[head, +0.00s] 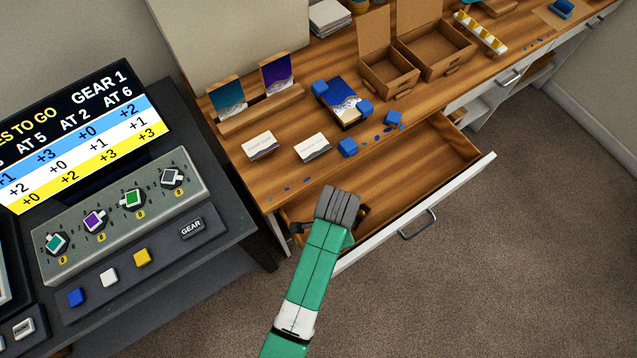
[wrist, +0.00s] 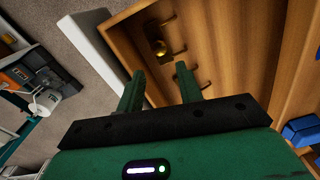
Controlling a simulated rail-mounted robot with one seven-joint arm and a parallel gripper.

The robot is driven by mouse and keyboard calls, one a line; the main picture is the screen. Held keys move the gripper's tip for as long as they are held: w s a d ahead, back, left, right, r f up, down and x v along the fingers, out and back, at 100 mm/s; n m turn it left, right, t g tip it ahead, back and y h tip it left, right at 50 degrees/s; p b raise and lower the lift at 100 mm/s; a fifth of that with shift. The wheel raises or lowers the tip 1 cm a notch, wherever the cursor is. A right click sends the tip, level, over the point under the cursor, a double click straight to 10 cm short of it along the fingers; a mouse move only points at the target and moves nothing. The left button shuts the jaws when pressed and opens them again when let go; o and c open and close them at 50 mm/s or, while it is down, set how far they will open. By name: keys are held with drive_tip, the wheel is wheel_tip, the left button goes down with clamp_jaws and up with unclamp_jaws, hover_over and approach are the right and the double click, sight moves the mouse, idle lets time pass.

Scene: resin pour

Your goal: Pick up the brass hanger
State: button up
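A small brass piece (wrist: 159,47), which looks like the brass hanger, lies in the open drawer in the wrist view, on or against a dark part. Its full shape is too dark to make out. In the head view a dark, gold-tinged bit (head: 362,212) shows just right of my wrist, and my arm hides most of that area. My gripper (wrist: 159,74) is open and empty, its two green fingers apart and pointing into the drawer. The brass piece appears beyond the fingertips, roughly in line with the gap. In the head view the fingers are hidden behind my wrist.
The drawer (head: 420,160) is pulled out, its white front (head: 455,188) facing the carpet. Thin dark hooks (wrist: 205,85) stand near the brass piece. Blue cubes (head: 347,148), cards (head: 312,147) and open cardboard boxes (head: 388,78) are on the desk. A control console (head: 125,215) stands left.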

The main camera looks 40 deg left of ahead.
drive_tip(key=shift+s+a+f, duration=0.1)
drive_tip(key=shift+s+f, duration=0.25)
drive_tip(key=shift+f, duration=0.05)
wheel_tip(320, 180, down, 2)
drive_tip(key=shift+s+f, duration=0.1)
drive_tip(key=f, duration=0.1)
drive_tip(key=f+b, duration=0.1)
drive_tip(key=f, duration=0.1)
drive_tip(key=f+b, duration=0.1)
drive_tip(key=f, duration=0.1)
drive_tip(key=shift+w+f, duration=0.2)
drive_tip(key=shift+w, duration=0.05)
clamp_jaws()
